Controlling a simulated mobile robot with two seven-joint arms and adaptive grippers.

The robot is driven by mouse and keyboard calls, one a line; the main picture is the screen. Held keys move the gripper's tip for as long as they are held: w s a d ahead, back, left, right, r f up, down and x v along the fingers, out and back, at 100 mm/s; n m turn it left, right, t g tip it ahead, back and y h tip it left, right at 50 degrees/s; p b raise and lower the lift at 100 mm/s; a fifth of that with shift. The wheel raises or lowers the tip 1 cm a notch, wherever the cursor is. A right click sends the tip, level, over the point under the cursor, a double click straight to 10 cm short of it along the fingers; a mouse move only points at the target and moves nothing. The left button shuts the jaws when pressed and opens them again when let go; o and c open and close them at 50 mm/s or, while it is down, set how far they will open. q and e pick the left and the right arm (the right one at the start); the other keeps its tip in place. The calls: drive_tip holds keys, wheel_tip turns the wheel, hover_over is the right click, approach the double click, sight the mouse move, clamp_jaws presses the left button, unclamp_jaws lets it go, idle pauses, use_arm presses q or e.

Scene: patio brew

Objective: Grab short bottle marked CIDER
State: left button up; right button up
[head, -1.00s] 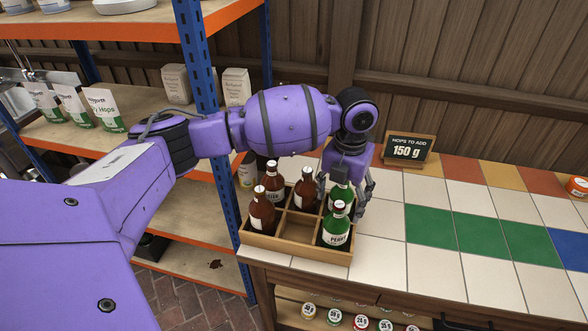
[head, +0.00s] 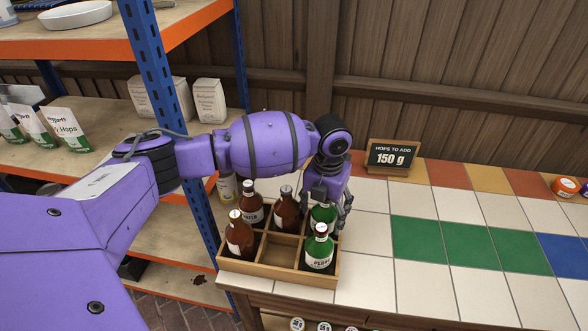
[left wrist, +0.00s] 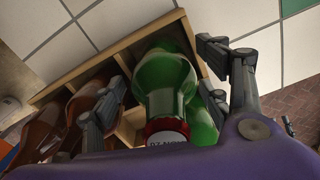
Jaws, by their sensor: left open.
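A wooden crate (head: 270,279) on the tiled counter holds several bottles. A green bottle (head: 321,216) with its label hidden stands in the back right compartment. My left gripper (head: 328,206) is over it, open, with one finger on either side. In the left wrist view this green bottle (left wrist: 165,82), with a red-rimmed cap, is between the open fingers. The green bottle in front (head: 319,254) appears to read PERRY. Three brown bottles stand to the left: front left (head: 239,239), back left (head: 251,211) and back middle (head: 285,214). I cannot make out CIDER on any label.
The front middle compartment (head: 277,259) is empty. A sign reading HOPS TO ADD 150 g (head: 391,156) stands behind the crate. An orange tin (head: 564,186) is far right. Shelving with a blue post (head: 160,80) stands to the left. The counter right of the crate is clear.

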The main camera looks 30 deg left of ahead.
use_arm(q)
drive_tip(key=shift+f, duration=0.65)
drive_tip(key=shift+c, duration=0.5)
drive_tip(key=shift+r, duration=0.1)
drive_tip(key=c, duration=1.6)
drive_tip(key=shift+w, duration=0.15)
drive_tip(key=shift+c, duration=0.2)
drive_tip(key=shift+r, duration=0.15)
